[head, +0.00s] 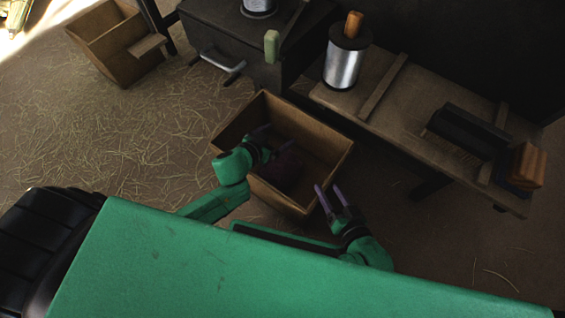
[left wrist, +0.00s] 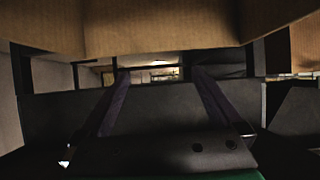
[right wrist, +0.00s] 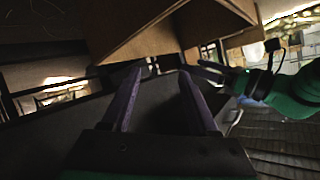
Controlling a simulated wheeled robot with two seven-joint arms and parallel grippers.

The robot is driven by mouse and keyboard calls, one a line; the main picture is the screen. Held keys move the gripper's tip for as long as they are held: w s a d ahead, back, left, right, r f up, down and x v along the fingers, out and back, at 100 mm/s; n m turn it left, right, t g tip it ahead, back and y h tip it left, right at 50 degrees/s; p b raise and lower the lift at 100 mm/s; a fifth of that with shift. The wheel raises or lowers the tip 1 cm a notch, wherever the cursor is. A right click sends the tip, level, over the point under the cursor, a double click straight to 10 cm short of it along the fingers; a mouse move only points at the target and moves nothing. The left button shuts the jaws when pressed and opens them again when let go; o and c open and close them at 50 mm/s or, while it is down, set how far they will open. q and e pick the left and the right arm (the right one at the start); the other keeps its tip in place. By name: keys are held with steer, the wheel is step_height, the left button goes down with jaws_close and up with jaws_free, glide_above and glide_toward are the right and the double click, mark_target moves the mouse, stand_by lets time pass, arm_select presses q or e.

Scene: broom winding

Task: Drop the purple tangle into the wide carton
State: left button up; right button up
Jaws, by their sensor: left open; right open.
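The wide carton (head: 330,165) stands open on the floor in the middle of the head view. A dark purple tangle (head: 288,172) appears to lie inside it, in shadow. My left gripper (head: 268,140) is open over the carton's left part, beside the tangle, not closed on it. In the left wrist view its fingers (left wrist: 162,76) are apart with nothing between them, and cardboard (left wrist: 150,35) fills the top. My right gripper (head: 328,188) is open and empty at the carton's front right edge. In the right wrist view its fingers (right wrist: 160,74) are spread below a carton corner (right wrist: 140,35).
A bench (head: 405,95) at the right holds a metal spool (head: 343,62), a dark brush-like block (head: 466,133) and a wooden block (head: 528,165). A dark chest (head: 225,40) stands behind. Another carton (head: 100,32) is at the upper left. Straw-strewn floor (head: 120,150) lies clear at left.

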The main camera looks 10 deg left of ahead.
arm_select(q)
steer(key=p+v, duration=0.5)
steer(key=v, duration=0.9)
arm_select(e)
steer(key=d+r+g, duration=0.1)
steer(key=d+r+g+h, duration=0.1)
steer(key=r, duration=0.1)
steer(key=d+r+n+g, duration=0.1)
steer(key=shift+d+r+g+h, duration=0.25)
steer(key=shift+r+g+h, duration=0.05)
steer(key=shift+r, duration=0.1)
arm_select(q)
steer(key=shift+r, duration=0.1)
